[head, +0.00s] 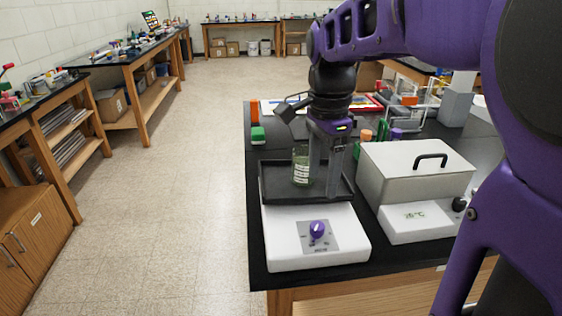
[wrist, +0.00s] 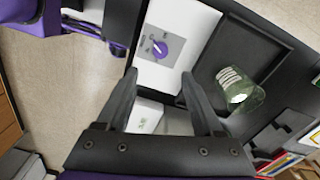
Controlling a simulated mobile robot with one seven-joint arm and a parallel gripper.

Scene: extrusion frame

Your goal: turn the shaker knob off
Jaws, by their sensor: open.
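The shaker (head: 285,245) is a white box with a black tray (head: 265,182) behind its front panel, at the near edge of the black bench. Its purple knob (head: 318,230) sits on a grey dial plate, and a white mark on it shows; the dial lettering is too small to read. The knob also shows in the wrist view (wrist: 160,49), ahead of the fingertips. A labelled glass flask (head: 302,166) stands on the tray, partly hidden by a finger. My gripper (head: 325,185) points down above the tray, open and empty, behind and apart from the knob. It also shows in the wrist view (wrist: 160,85).
A white lidded water bath (head: 415,180) with a black handle and a dark knob (head: 459,204) stands close to the right of the shaker. A green-and-orange item (head: 257,134) and small coloured caps lie behind. The floor left of the bench is clear.

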